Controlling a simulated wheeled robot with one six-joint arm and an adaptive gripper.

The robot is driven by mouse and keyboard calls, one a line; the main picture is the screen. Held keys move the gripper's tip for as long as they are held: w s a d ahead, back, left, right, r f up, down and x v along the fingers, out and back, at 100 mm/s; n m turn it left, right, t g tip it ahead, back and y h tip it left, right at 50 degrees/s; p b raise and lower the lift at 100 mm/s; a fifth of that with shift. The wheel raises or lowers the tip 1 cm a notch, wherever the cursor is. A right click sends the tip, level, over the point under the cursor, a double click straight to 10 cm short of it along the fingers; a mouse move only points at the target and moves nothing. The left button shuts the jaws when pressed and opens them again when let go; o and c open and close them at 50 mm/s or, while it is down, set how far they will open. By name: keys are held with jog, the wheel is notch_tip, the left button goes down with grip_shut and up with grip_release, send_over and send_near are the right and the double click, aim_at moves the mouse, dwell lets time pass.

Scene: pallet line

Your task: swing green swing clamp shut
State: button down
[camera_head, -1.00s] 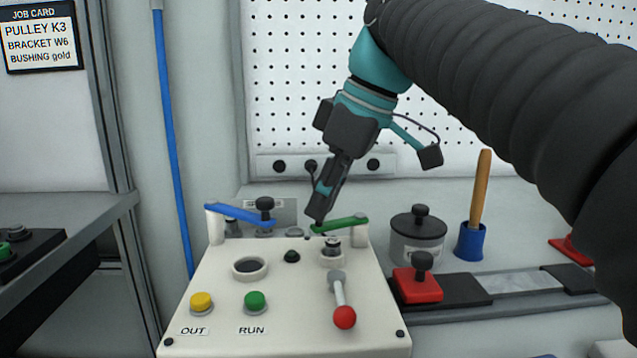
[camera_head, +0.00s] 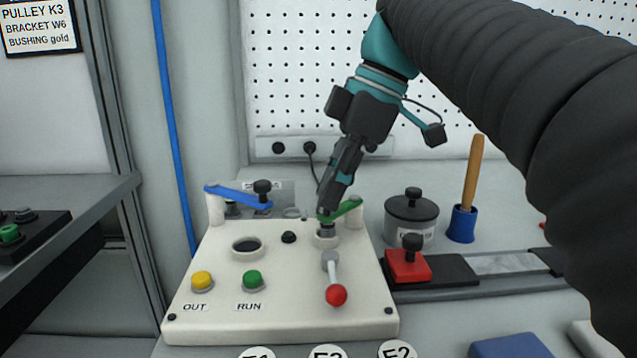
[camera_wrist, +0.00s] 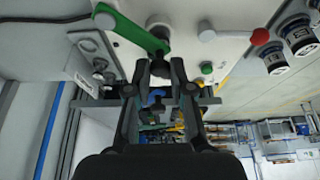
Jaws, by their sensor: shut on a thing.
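The green swing clamp (camera_head: 346,208) stands at the back right corner of the white machine panel (camera_head: 215,318). Its arm points left and toward the front, with its free end over or close to the right-hand seat (camera_head: 325,240). My gripper (camera_head: 324,213) is at that free end and shut on the clamp. In the wrist view the green arm (camera_wrist: 132,33) runs to a dark end piece between my fingertips (camera_wrist: 160,65). My fingers partly hide the clamp's end and the top of the seat in the head view.
The blue swing clamp (camera_head: 235,196) is at the panel's back left. A lever with a red ball (camera_head: 336,295), a yellow button (camera_head: 202,281) and a green button (camera_head: 252,281) are in front. A grey lidded pot (camera_head: 411,220) and a red block (camera_head: 407,267) stand to the right.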

jog(key=c, duration=1)
grip_release()
jog(key=shift+d+r, duration=0.25)
jog(key=shift+r, duration=0.3)
jog(key=d, duration=1.2)
jog(key=shift+s, duration=0.1)
